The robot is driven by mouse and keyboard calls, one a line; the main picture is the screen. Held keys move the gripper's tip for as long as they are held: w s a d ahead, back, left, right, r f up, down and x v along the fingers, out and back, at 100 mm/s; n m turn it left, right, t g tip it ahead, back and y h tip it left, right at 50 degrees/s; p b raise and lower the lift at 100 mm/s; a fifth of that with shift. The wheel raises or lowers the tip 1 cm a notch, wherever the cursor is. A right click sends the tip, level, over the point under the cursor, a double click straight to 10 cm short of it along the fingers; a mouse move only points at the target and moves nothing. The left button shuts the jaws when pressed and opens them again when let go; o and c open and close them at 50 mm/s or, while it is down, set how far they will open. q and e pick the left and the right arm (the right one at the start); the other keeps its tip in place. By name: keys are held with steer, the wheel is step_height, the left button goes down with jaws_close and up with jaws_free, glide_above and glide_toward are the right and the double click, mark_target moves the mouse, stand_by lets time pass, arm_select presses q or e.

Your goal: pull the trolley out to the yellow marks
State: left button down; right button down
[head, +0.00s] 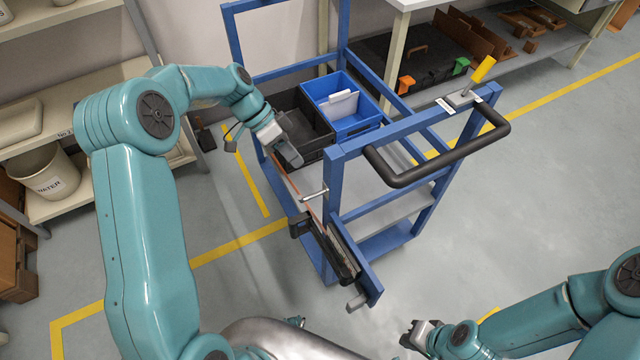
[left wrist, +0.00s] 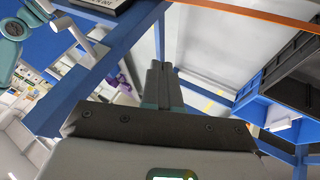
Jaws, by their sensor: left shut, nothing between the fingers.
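The trolley (head: 400,127) has a blue frame, grey shelves and a black handle (head: 445,170) on its right side. Its blue frame also shows in the left wrist view (left wrist: 95,75). Yellow marks lie on the floor: a corner line (head: 150,282) at lower left, a short line (head: 250,180) left of the trolley, and a small piece (head: 489,314) at lower right. My left gripper (head: 291,157) is shut and empty above the trolley's left side, by the black bin, away from the handle. My right gripper (head: 413,334) is low in front of the trolley; its jaws are too small to judge.
A black bin (head: 290,105) and a blue bin (head: 330,85) stand on the trolley. Shelving with a water bucket (head: 50,172) stands left, a bench (head: 395,60) behind. The floor at right (head: 560,190) is clear.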

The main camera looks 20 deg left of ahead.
arm_select(q)
steer(key=s+d+f, duration=0.2)
steer(key=d+f, duration=0.4)
steer(key=d, duration=0.1)
steer(key=shift+s+d+p, duration=0.15)
steer(key=shift+d+p, duration=0.1)
steer(key=shift+p, duration=0.15)
steer(key=shift+f, duration=0.1)
